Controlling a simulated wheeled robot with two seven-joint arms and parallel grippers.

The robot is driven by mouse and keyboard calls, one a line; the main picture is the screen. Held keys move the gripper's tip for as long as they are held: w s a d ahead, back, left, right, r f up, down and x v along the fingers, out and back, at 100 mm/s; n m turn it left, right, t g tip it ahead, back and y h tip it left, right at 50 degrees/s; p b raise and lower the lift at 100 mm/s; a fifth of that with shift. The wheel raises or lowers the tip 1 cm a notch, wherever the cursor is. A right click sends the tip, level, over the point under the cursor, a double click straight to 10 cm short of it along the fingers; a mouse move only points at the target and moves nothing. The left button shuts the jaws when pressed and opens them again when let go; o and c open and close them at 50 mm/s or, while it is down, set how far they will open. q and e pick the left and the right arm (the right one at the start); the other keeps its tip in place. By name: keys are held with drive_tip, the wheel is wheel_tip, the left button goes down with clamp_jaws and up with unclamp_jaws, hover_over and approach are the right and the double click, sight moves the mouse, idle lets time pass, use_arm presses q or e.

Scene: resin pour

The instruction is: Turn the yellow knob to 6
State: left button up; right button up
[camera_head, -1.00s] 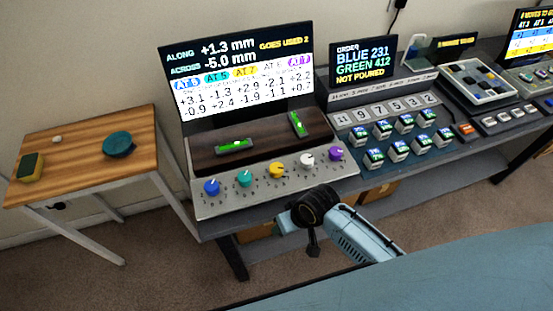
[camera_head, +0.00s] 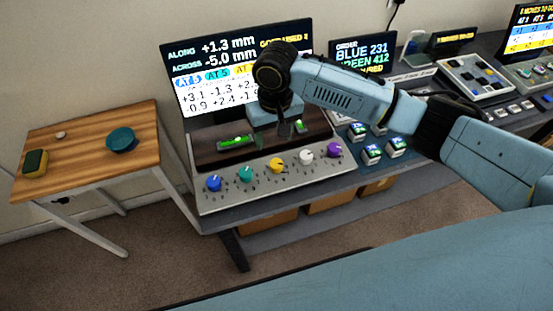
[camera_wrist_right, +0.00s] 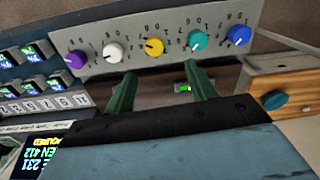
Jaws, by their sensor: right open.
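The yellow knob (camera_head: 277,165) sits in the middle of a row of knobs on the sloped grey front panel (camera_head: 240,200). It also shows in the right wrist view (camera_wrist_right: 153,47), beyond my fingertips and between their lines. The exact number it points to is too small to read. My right gripper (camera_head: 286,132) is over the dark wood strip behind the knob row, above and apart from the yellow knob. In the right wrist view its two green fingers (camera_wrist_right: 162,84) are spread with nothing between them. My left gripper is not in view.
Blue (camera_head: 214,183), teal (camera_head: 246,174), white (camera_head: 306,157) and purple (camera_head: 334,150) knobs flank the yellow one closely. A screen (camera_head: 210,50) stands behind the panel, partly hidden by my arm. A wooden side table (camera_head: 85,150) is at the left.

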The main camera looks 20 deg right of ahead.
sight(276, 164)
drive_tip(key=f, duration=0.8)
drive_tip(key=f+b, duration=0.1)
drive_tip(key=f, duration=0.3)
drive_tip(key=shift+w+d+f, duration=0.15)
drive_tip(key=shift+w+d, duration=0.1)
drive_tip(key=shift+d, duration=0.15)
drive_tip(key=shift+c, duration=0.5)
drive_tip(key=c, duration=0.9)
